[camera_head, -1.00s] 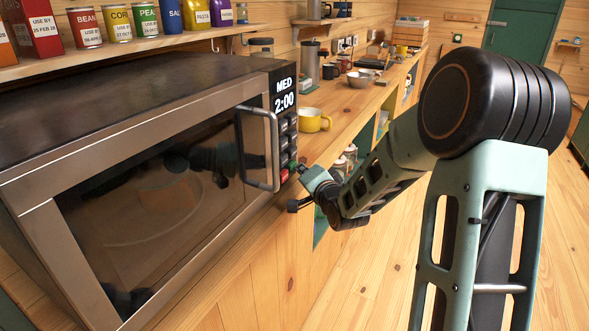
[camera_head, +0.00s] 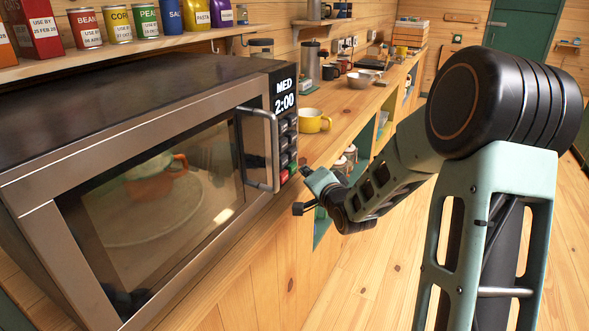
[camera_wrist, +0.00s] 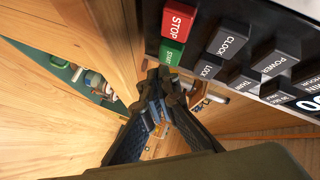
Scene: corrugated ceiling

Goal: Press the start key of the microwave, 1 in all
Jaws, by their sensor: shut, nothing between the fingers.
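The microwave (camera_head: 120,160) stands on the counter at the left of the head view, its door shut. Its window is lit, and an orange-red cup (camera_head: 155,182) shows inside on a round plate. The display (camera_head: 285,93) reads MED 2:00. The green start key (camera_wrist: 171,53) sits beside the red stop key (camera_wrist: 178,20) in the wrist view; the start key also shows in the head view (camera_head: 292,167). My gripper (camera_wrist: 163,75) is shut and empty, its tips close to the start key. In the head view my gripper (camera_head: 308,173) stands just right of the keys, seemingly apart from them.
The microwave's door handle (camera_head: 260,150) juts out left of the keys. A shelf (camera_head: 120,52) with cans and packets runs above. Open floor (camera_head: 350,290) lies to the right.

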